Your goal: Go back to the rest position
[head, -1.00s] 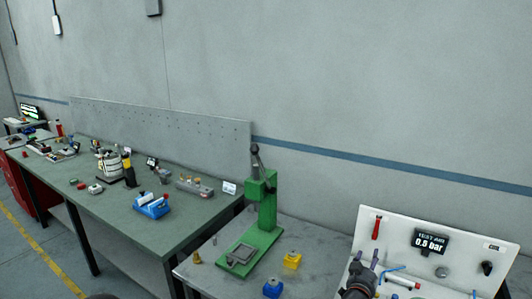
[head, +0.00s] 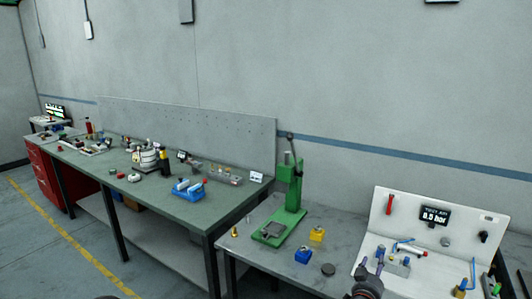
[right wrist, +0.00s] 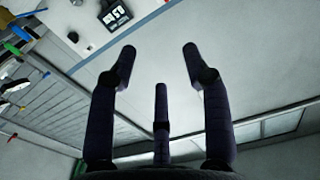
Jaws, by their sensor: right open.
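My left gripper is not in view.
A white panel (head: 465,224) with a 0.5 bar display (head: 434,216) stands at the right. A green-topped workbench (head: 214,213) holds several items. Floor (head: 50,246) at the left is clear.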

